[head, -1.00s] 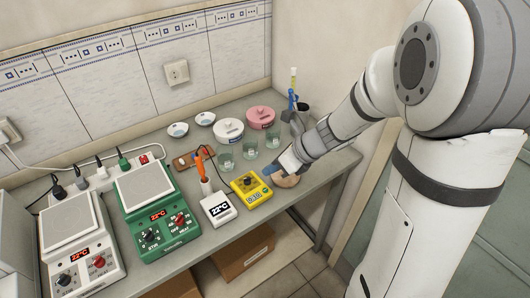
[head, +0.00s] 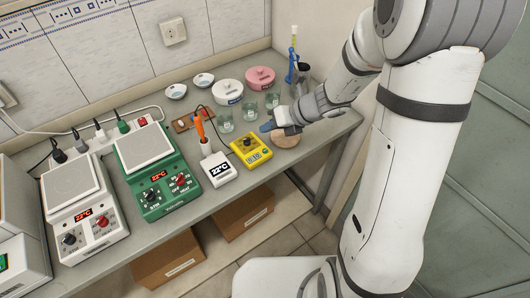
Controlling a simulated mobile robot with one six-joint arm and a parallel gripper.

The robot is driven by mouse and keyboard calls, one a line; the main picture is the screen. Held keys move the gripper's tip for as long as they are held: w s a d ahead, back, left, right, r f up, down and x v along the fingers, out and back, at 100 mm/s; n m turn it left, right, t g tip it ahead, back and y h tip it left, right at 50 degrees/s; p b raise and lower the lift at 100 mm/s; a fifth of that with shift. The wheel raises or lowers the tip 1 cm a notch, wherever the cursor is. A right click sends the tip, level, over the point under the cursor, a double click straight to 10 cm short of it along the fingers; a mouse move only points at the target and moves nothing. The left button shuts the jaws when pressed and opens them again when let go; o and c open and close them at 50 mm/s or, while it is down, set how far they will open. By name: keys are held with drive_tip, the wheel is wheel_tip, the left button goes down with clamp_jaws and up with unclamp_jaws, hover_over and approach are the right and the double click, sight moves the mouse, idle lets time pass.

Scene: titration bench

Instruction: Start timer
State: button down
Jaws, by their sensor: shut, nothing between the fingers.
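The yellow timer (head: 250,150) sits on the bench near its front edge, with a dark dial and a small lit display whose digits are too small to read for sure. My gripper (head: 267,127) is just behind and to the right of the timer in the picture, its blue fingertips pointing left. It is shut and empty. It looks apart from the timer, though its exact height above the bench is hard to tell.
A white thermometer box (head: 219,169) with an orange probe stands left of the timer. Glass beakers (head: 226,121) stand behind it. A round wooden piece (head: 286,138) lies to the right, close to my gripper. A green hotplate (head: 152,171) fills bench space further left.

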sight(269, 153)
wheel_tip(269, 153, down, 7)
drive_tip(key=b, duration=0.5)
drive_tip(key=shift+r, duration=0.1)
idle(1.7)
drive_tip(key=shift+f+b, duration=0.35)
drive_tip(key=shift+f, duration=0.1)
drive_tip(key=shift+f+b, duration=0.3)
drive_tip(key=shift+f, duration=0.05)
idle(0.3)
idle(0.4)
drive_tip(key=shift+r+p, duration=0.8)
drive_tip(key=shift+p, duration=0.05)
